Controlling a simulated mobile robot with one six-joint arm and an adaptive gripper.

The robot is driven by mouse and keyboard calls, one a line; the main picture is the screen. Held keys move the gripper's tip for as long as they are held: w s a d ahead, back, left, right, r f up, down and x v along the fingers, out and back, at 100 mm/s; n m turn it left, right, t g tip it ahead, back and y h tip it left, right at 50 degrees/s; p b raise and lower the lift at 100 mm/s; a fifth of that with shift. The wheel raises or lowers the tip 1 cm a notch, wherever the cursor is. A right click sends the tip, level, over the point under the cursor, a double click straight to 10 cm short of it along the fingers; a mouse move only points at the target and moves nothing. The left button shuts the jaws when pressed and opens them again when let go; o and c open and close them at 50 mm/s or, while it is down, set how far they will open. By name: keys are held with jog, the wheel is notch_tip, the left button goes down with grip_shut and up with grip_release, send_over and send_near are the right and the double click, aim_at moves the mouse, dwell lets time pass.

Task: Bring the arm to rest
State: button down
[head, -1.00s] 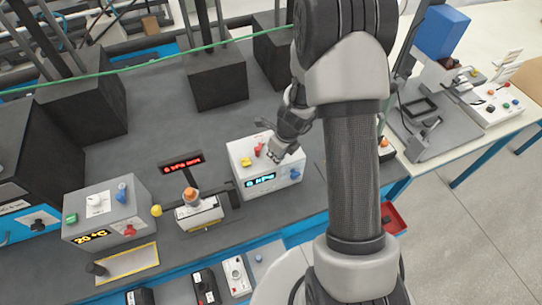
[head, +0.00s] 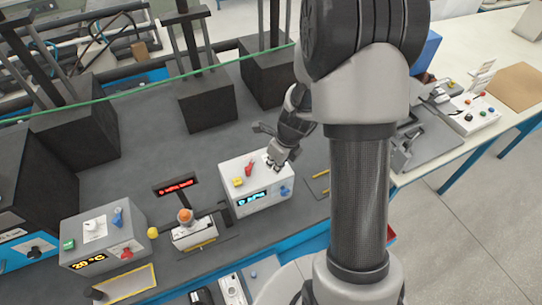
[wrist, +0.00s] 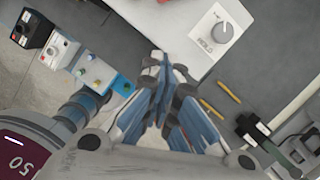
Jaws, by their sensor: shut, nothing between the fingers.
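My gripper (head: 276,158) is in front of the back right corner of the white box (head: 268,207) in the head view. It looks empty. Whether it touches the box cannot be told there. In the wrist view its blue-grey fingers (wrist: 166,68) are together with nothing between them. There the white box (wrist: 185,22) with a grey knob lies just beyond the fingertips. My arm fills the right middle of the head view and hides part of the bench.
The box has a yellow button (head: 238,182) and a red switch. A grey temperature box (head: 108,238) and a small orange-knobbed device (head: 185,216) stand to the left. Black blocks (head: 207,106) stand behind. Two yellow strips (head: 320,176) lie on the dark bench at right.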

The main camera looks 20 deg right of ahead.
jog(key=s+a+r+n+t+b, duration=0.1)
jog(key=s+a+r+n+b, duration=0.85)
jog(key=n, duration=0.65)
jog(key=s+f+n+t+h+b, duration=0.1)
jog(key=s+f+n+b, duration=0.2)
jog(key=s+n+b, duration=0.6)
jog(key=s+n, duration=0.3)
jog(key=n, duration=0.2)
jog(key=shift+d+f+b, duration=0.2)
jog(key=shift+f+b, duration=0.05)
jog(key=shift+b, duration=0.05)
